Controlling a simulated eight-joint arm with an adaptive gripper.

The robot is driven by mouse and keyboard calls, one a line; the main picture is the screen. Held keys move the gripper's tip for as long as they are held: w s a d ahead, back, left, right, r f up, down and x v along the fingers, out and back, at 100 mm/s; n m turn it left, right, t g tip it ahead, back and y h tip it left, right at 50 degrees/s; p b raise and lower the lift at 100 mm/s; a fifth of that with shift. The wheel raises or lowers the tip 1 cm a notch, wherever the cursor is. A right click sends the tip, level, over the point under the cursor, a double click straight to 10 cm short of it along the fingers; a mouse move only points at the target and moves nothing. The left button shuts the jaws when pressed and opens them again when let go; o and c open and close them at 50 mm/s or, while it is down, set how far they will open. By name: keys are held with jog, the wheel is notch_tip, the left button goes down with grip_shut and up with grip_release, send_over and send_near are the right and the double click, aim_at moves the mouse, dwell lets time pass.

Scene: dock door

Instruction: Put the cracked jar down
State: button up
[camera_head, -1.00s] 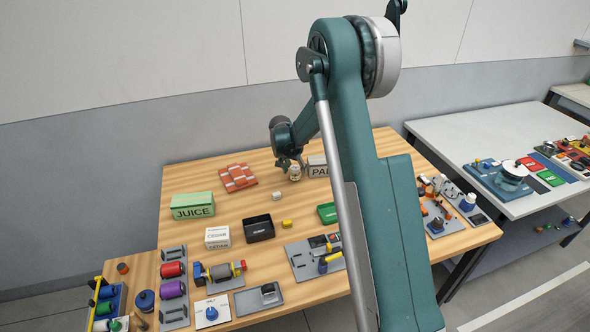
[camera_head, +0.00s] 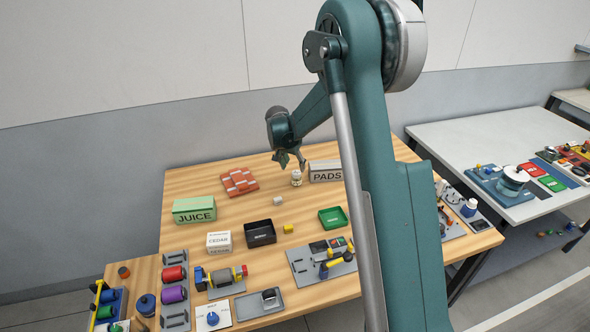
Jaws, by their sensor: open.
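The jar (camera_head: 297,178) is small, with a pale body and lid. It stands upright on the wooden table (camera_head: 180,247), just left of the PADS box. It is too small here to make out a crack. My gripper (camera_head: 291,162) is open and empty, above and slightly left of the jar, apart from it. Its fingers point down.
The PADS box (camera_head: 325,172) stands close to the jar's right. A JUICE box (camera_head: 194,210), black tray (camera_head: 260,232) and green tray (camera_head: 333,218) stand nearer.

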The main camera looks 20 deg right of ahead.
jog(key=shift+v, duration=2.3)
jog(key=shift+r, duration=0.1)
jog(key=s+a+r+n+t+y, duration=0.1)
jog(key=s+a+r+n, duration=0.1)
jog(key=s+r, duration=0.9)
jog(key=s+a+r+n+t+y, duration=0.1)
jog(key=s+a+r+n, duration=0.15)
jog(key=s+r, duration=0.85)
jog(key=s+a+f+n+t, duration=0.1)
jog(key=s+f+n, duration=0.1)
jog(key=s, duration=1.3)
jog(key=s+a+f+n+t+y, duration=0.1)
jog(key=s+f+n, duration=0.1)
jog(key=s, duration=1.3)
jog(key=shift+a+f, duration=0.3)
jog(key=shift+f, duration=0.45)
jog(key=shift+n, duration=0.25)
